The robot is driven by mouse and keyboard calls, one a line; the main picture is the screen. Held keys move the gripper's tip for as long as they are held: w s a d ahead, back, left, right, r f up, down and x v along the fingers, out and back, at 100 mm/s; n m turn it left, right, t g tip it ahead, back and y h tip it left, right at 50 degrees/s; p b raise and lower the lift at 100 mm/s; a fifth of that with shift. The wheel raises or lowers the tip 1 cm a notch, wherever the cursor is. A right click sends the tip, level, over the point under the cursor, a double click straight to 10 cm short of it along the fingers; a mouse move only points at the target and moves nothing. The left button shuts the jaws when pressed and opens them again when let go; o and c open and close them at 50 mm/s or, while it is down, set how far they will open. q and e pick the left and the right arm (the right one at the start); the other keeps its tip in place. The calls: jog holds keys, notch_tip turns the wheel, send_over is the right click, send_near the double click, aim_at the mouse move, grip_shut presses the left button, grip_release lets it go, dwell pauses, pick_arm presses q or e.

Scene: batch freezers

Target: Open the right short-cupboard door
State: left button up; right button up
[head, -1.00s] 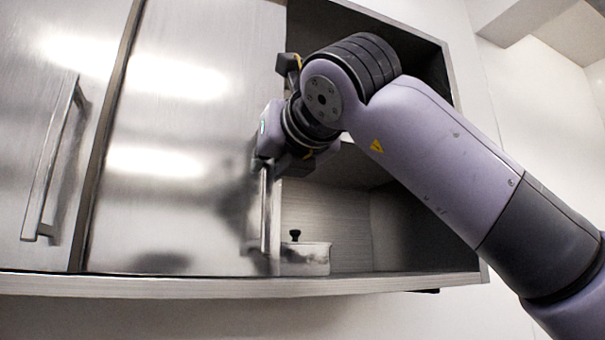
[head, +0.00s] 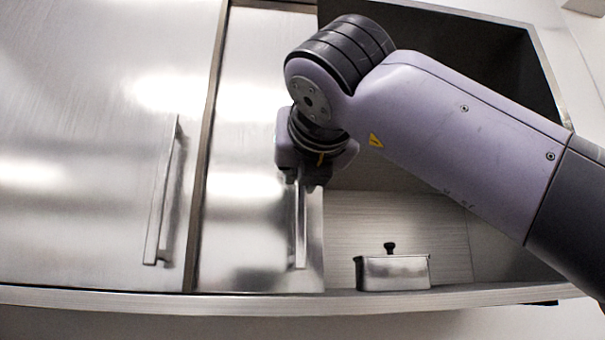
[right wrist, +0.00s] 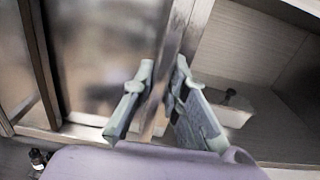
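The right short-cupboard door (head: 255,235) is a brushed-steel sliding panel with an upright bar handle (head: 300,230). It stands partly slid to the left, its left part overlapped by the left door. The cupboard interior (head: 400,220) is open to its right. My right gripper (head: 303,178) is at the upper part of the handle. In the right wrist view, its two fingers (right wrist: 161,90) are closed around the handle bar, one on each side. The fingertips are mostly hidden by my wrist in the head view. My left gripper is in neither view.
The left door (head: 80,150) is shut, with its own bar handle (head: 163,195). A lidded steel pot (head: 393,272) stands on the cupboard floor, right of the door's edge. A small dark bottle (right wrist: 38,158) shows low left in the wrist view.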

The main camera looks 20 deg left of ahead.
jog(key=o, duration=0.4)
jog(key=shift+d, duration=0.1)
jog(key=shift+o, duration=0.2)
jog(key=v, duration=1.2)
jog(key=shift+f, duration=0.1)
